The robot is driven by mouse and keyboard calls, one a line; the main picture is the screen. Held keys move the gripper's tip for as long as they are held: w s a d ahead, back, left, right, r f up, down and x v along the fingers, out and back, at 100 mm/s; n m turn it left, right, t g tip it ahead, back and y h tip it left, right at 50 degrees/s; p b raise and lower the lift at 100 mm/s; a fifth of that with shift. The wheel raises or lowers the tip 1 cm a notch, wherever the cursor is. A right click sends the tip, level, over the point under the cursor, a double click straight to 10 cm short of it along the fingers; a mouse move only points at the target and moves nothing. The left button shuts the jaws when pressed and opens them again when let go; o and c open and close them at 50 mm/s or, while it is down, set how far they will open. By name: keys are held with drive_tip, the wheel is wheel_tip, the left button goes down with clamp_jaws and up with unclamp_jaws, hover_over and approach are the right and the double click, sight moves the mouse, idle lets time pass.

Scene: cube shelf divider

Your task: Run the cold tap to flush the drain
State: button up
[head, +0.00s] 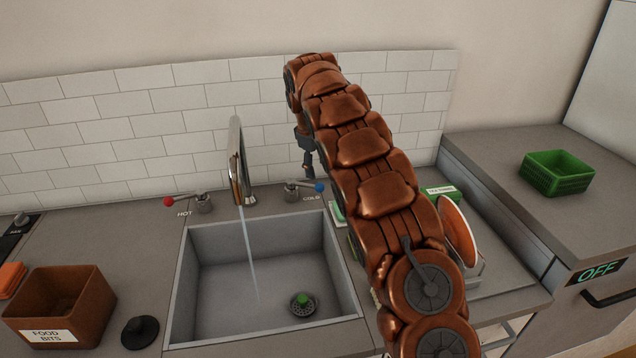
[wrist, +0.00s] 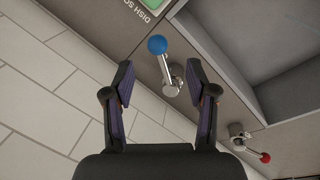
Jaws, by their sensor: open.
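The cold tap (head: 292,191) has a lever with a blue ball at its end, right of the chrome spout (head: 237,165). Water (head: 249,250) runs from the spout into the grey sink (head: 205,300). A green bit (head: 303,298) sits at the drain (head: 304,307). My gripper (head: 309,165) is open just above the cold tap, largely hidden behind my arm in the head view. In the wrist view, the blue-ended cold lever (wrist: 157,45) shows between and beyond the open fingertips (wrist: 159,70). I cannot tell whether they touch it.
The red-ended hot tap (head: 203,202) stands left of the spout. A brown food bits bin (head: 85,295), an orange item (head: 10,279) and a black stopper (head: 140,331) are at left. A plate (head: 457,230) stands right of the sink. A green basket (head: 555,172) sits on the right counter.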

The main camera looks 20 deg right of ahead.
sight(318, 184)
drive_tip(key=shift+w+d+f+p, duration=0.25)
drive_tip(key=shift+f+p, duration=0.2)
drive_tip(key=shift+f, duration=0.9)
drive_tip(key=shift+w+d+f+p, duration=0.15)
drive_tip(key=shift+w+f+p, duration=0.25)
drive_tip(key=shift+f, duration=0.9)
drive_tip(key=shift+w+d+f+p, duration=0.2)
drive_tip(key=shift+f+p, duration=0.3)
drive_tip(key=shift+f, duration=0.85)
drive_tip(key=shift+c, duration=0.3)
clamp_jaws()
